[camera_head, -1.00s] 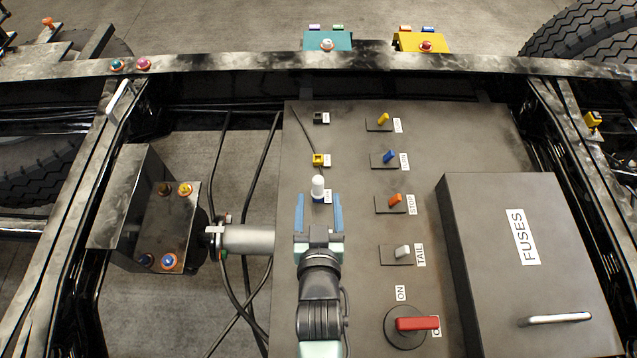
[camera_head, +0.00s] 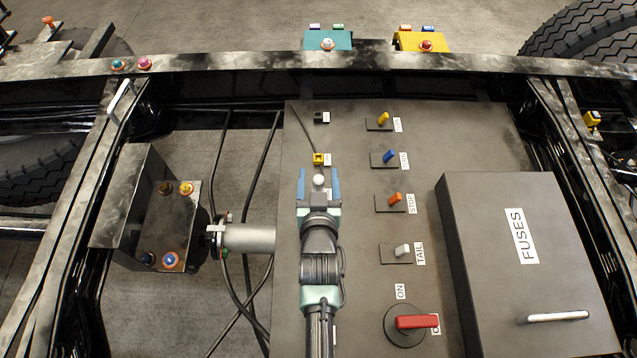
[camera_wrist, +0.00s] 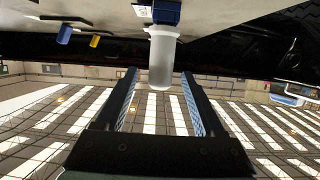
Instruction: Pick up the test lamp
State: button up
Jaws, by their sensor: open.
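The test lamp, a white cylinder (camera_head: 319,180) with a rounded top, stands on the dark panel. In the wrist view the white lamp (camera_wrist: 162,60) is translucent and sits in a blue socket (camera_wrist: 166,12). My gripper (camera_head: 318,177) is open, with a blue finger on each side of the lamp. In the wrist view my gripper (camera_wrist: 159,78) has the free end of the lamp between its fingertips, with a gap on both sides. In the head view the gripper hides the lamp's base.
A yellow socket (camera_head: 319,159) and a black socket (camera_head: 321,118) lie beyond the lamp. Coloured toggle switches (camera_head: 395,200) stand to the right, with a red rotary handle (camera_head: 417,322) and a raised fuse box (camera_head: 480,260). A grey cylinder (camera_head: 248,239) is on the left.

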aim_at(319, 178)
grip_shut()
jog(key=shift+r, duration=0.15)
dwell(0.4)
notch_tip(319, 178, up, 10)
jog(key=shift+f, duration=0.1)
dwell(0.3)
